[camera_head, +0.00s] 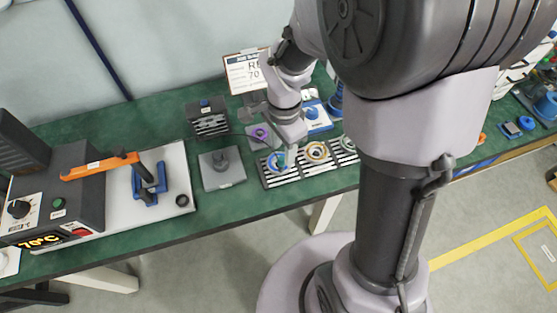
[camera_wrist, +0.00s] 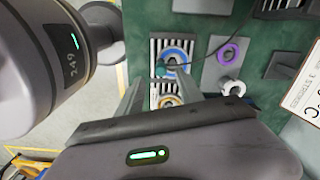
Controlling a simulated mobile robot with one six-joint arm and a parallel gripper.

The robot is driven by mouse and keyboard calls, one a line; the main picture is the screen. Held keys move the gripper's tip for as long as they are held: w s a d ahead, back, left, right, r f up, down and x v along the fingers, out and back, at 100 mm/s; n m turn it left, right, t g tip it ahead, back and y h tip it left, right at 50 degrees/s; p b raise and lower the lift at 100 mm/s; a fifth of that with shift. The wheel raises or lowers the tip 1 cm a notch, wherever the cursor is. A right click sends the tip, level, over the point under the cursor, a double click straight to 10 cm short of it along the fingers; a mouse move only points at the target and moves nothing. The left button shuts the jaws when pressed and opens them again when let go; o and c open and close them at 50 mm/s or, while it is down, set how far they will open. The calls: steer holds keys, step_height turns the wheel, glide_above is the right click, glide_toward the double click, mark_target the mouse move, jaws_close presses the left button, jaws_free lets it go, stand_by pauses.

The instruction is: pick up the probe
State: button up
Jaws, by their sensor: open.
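The probe appears to be the small teal-tipped piece on a black cable (camera_wrist: 160,68). In the wrist view it lies at a blue ring (camera_wrist: 176,57) on a black-and-white striped plate; the teal piece also shows in the head view (camera_head: 281,160). I cannot tell whether it touches the ring. My gripper (camera_wrist: 160,92) is open, its two grey fingers apart and pointing toward the plates. In the head view my wrist hangs just above the blue ring's plate and hides part of it. I see nothing between the fingers.
A dark box (camera_head: 208,121) stands behind, with the cable running from it. An orange ring (camera_head: 316,151) is on the neighbouring striped plate. A purple ring (camera_head: 260,135), a grey stand (camera_head: 221,168) and a sign (camera_head: 246,72) are close by. An orange-handled press stands left. The green bench front is clear.

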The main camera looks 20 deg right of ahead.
mark_target(282, 158)
step_height(282, 158, down, 6)
steer(key=b, duration=0.3)
steer(key=shift+a+r, duration=0.1)
steer(key=shift+r, duration=0.3)
steer(key=shift+w, duration=0.1)
jaws_close()
